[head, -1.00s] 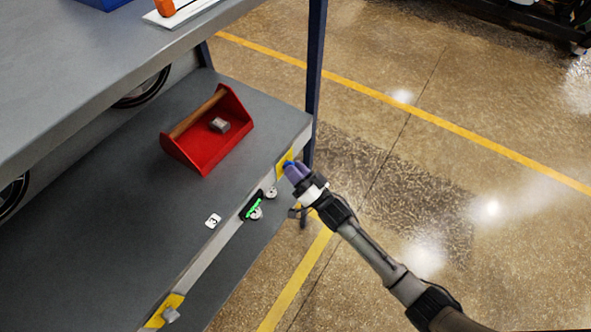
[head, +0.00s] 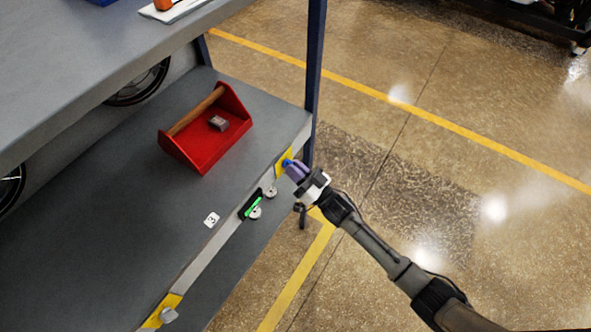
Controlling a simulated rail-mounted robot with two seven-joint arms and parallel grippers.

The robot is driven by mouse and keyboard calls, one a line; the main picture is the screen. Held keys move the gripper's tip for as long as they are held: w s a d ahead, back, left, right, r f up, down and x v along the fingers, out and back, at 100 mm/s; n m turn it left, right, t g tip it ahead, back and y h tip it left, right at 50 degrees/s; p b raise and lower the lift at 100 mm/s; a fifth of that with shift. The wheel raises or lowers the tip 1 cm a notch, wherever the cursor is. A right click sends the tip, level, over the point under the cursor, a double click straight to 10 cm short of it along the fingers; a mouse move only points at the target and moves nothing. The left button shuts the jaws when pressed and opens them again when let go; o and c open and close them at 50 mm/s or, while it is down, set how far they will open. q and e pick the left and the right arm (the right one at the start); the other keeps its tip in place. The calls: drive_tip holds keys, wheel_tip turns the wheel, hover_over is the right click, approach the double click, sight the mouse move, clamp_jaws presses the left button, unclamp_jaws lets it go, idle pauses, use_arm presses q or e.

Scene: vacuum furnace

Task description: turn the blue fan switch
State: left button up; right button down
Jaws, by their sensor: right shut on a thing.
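The blue fan switch (head: 287,162) is a small blue knob on a yellow plate (head: 281,158) at the right end of the shelf's front edge. My right gripper (head: 292,167) reaches it from the lower right, with its purple fingers shut on the knob. The fingers cover part of the knob, so its turn angle cannot be read. My left gripper is not in view.
Left of the switch, the front edge carries a green-lit display (head: 251,204), round knobs and a grey knob on another yellow plate (head: 163,311). A red tool carrier (head: 207,146) stands on the shelf. A dark blue post (head: 315,80) rises close behind the switch.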

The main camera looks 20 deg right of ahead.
drive_tip(key=n+g+y, duration=0.1)
drive_tip(key=n, duration=0.3)
drive_tip(key=n+g+y, duration=0.2)
drive_tip(key=n, duration=0.2)
drive_tip(key=n+g+y, duration=0.1)
drive_tip(key=n+y, duration=0.1)
drive_tip(key=n, duration=0.2)
drive_tip(key=shift+d+n+b, duration=0.1)
drive_tip(key=shift+n+b, duration=0.2)
drive_tip(key=shift+b, duration=0.1)
drive_tip(key=shift+n+g, duration=0.4)
drive_tip(key=c, duration=1.2)
unclamp_jaws()
drive_tip(key=shift+w, duration=0.1)
